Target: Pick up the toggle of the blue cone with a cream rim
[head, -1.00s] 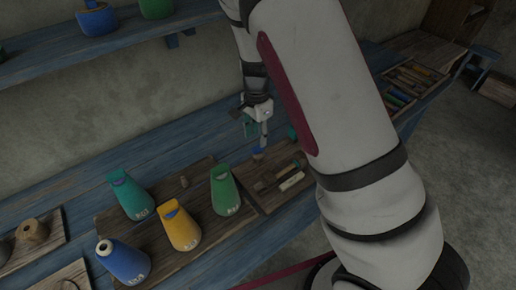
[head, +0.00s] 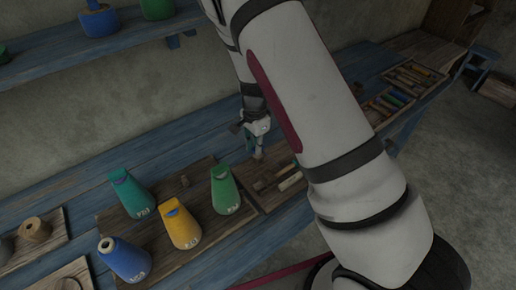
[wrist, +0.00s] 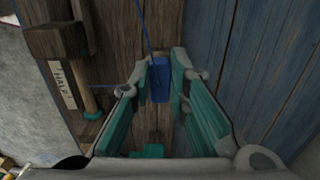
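The blue cone with a cream rim (head: 124,260) stands at the lower left in the head view. In the wrist view a small blue toggle (wrist: 160,82) lies on a brown wooden board, with a thin blue thread running up from it. My gripper (wrist: 162,66) is open and points down, with a teal-padded finger on each side of the toggle. A narrow gap seems to show beside the toggle; contact is not clear. In the head view my gripper (head: 257,153) is low over the right board and hides the toggle.
Teal (head: 132,194), yellow (head: 181,225) and green (head: 225,190) cones stand on the middle board. A small teal piece (wrist: 148,152) shows between the finger bases. A tray of coloured pieces stands far right.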

